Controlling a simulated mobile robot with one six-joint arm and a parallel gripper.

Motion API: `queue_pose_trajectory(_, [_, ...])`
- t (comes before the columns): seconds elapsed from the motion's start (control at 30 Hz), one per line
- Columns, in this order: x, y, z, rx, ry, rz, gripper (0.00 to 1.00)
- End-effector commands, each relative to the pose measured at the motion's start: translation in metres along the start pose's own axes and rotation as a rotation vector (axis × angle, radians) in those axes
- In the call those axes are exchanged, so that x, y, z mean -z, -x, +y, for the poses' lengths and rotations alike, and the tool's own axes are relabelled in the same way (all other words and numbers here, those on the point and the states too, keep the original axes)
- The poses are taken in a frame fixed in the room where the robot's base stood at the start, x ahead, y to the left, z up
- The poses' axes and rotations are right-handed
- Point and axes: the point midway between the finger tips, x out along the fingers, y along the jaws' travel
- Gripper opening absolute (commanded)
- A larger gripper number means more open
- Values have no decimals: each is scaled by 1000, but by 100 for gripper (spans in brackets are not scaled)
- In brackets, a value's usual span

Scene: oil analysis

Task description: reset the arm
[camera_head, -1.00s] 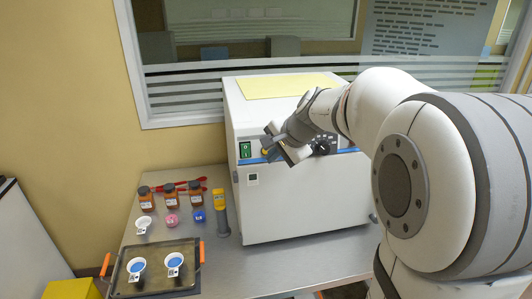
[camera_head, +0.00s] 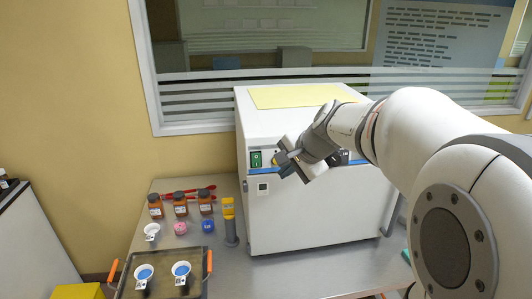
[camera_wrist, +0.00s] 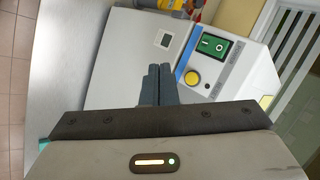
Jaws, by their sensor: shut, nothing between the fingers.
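My gripper (camera_head: 287,163) is in front of the upper front panel of a white box-shaped machine (camera_head: 310,215). In the wrist view its two dark fingers (camera_wrist: 160,72) are together with nothing between them. The machine's green switch (camera_wrist: 212,44) and yellow round button (camera_wrist: 192,78) show just right of the fingers in the wrist view. The fingers appear apart from the button. My arm reaches in from the right in the head view and hides part of the machine's right side.
A tray (camera_head: 190,291) with two white cups of blue content lies at the table's front left. Several brown bottles (camera_head: 180,205), small pink and blue pots and a yellow-topped device (camera_head: 229,220) stand left of the machine. The table (camera_head: 300,278) before the machine is clear.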

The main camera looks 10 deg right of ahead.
Motion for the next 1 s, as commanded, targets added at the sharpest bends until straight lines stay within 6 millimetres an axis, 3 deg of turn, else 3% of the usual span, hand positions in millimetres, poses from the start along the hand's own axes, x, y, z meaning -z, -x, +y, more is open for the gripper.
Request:
queue_pose_trajectory(0.17, [-42,15,39,-88,224,-15,0])
queue_pose_trajectory(0.33, [-94,35,113,-238,592,-50,0])
queue_pose_trajectory(0.53, [-126,50,183,-377,916,-93,0])
queue_pose_trajectory(0.7, [-132,55,204,-423,1016,-108,0])
queue_pose_trajectory(1.0, [-132,55,204,-423,1016,-108,0])
